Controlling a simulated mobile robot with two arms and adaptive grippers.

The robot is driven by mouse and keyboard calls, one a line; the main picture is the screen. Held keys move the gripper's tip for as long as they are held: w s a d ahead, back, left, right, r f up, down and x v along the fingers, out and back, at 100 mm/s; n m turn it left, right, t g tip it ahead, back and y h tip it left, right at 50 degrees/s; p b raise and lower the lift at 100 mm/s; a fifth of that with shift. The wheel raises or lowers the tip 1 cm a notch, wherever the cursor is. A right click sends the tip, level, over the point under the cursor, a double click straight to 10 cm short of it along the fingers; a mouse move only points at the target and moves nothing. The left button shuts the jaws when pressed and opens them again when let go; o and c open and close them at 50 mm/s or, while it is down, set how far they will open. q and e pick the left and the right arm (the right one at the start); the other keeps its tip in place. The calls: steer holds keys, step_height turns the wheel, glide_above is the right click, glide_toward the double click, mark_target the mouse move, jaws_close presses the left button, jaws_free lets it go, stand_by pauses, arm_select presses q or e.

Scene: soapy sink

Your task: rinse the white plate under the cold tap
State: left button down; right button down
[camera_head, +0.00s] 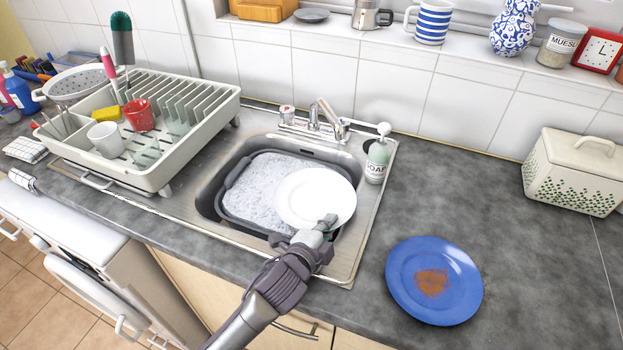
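The white plate (305,192) is over the right part of the soapy washing-up bowl (232,205) in the sink. My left gripper (326,226) is at the plate's near right rim and appears shut on it, with a finger over the rim; the finger under the plate is hidden. The tap (325,115) stands at the back edge of the sink, behind the plate. No running water shows. My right gripper is not in view.
A soap bottle (377,160) stands at the sink's back right corner. A blue plate (421,258) with a brown stain lies on the right worktop. A dish rack (205,113) with a red mug (139,115) stands left.

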arm_select(q)
steer(key=shift+s+f, duration=0.3)
steer(key=shift+f, duration=0.35)
steer(key=shift+s+r+p, duration=0.15)
steer(key=shift+r+p, duration=0.05)
steer(key=shift+p, duration=0.25)
steer(key=s+r+p, duration=0.4)
steer(key=shift+s+r+p, duration=0.15)
steer(key=shift+p, duration=0.15)
